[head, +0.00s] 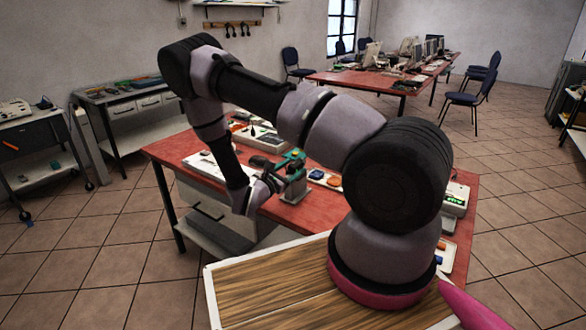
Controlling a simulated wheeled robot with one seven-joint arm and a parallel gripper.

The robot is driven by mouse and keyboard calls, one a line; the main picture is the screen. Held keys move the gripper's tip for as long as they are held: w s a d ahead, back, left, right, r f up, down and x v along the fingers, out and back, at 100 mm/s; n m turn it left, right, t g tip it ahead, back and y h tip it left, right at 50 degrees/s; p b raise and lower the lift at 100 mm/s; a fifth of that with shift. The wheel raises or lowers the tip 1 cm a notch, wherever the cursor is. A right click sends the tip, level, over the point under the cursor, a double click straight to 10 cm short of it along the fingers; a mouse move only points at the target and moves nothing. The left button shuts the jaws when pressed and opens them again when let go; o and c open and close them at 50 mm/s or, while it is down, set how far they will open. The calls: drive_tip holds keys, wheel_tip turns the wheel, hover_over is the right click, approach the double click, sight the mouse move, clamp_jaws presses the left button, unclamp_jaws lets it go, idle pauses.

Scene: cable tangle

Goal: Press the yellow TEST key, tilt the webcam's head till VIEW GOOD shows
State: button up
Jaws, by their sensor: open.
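My gripper (268,182) is at the end of my arm, low over the near left part of the red workbench (285,218). Its fingers are small and dark in this view; the jaws are open. A teal-green device (293,163) on a pale stand is just right of the fingers; I cannot tell whether they touch it. I cannot tell for sure which thing is the webcam. Small orange (334,181) and blue (315,174) pieces lie to the right, but no yellow TEST key or VIEW GOOD sign can be made out. My arm hides much of the bench.
A white panel with a small green display (455,197) sits at the bench's right end. Pale boxes (262,137) stand along its back. A grey side bench (130,105) and a dark cart (40,150) are at the left.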

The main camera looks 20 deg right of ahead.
drive_tip(key=shift+w+d, duration=0.2)
drive_tip(key=shift+d, duration=0.05)
clamp_jaws()
drive_tip(key=shift+n, duration=0.4)
unclamp_jaws()
drive_tip(key=v, duration=1.1)
